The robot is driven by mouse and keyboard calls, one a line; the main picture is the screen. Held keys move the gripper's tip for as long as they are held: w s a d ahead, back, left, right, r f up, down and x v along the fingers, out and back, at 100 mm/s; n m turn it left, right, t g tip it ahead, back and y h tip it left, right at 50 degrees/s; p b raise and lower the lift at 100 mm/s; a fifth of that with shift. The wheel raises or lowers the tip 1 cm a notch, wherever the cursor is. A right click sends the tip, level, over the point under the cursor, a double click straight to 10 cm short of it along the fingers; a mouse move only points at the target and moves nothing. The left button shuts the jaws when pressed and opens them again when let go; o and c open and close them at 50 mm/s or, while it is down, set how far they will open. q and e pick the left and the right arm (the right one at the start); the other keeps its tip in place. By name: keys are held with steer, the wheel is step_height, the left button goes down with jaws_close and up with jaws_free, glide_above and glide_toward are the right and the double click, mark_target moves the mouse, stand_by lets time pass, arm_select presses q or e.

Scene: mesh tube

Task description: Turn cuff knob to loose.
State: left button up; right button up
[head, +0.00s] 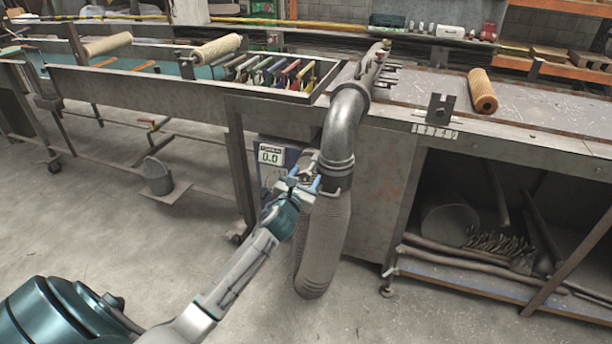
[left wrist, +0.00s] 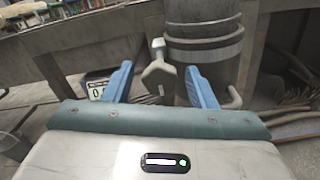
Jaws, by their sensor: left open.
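The cuff (head: 338,180) is a dark band where the grey metal duct (head: 342,125) meets the ribbed hose (head: 323,240). In the left wrist view the cuff (left wrist: 207,48) is at the top, right of centre. The cuff knob (left wrist: 158,70), a pale grey piece with a flared grip, stands out at the cuff's left side. My left gripper (head: 303,179) is open beside the cuff. In the left wrist view its blue fingers (left wrist: 158,84) appear on either side of the knob, with gaps; I cannot tell the depth between them. My right gripper is not in view.
A display box (head: 270,156) reading 0.0 stands behind the gripper, left of the hose.

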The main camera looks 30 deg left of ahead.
arm_select(q)
steer(key=shift+w+a, duration=0.1)
steer(key=shift+w, duration=0.3)
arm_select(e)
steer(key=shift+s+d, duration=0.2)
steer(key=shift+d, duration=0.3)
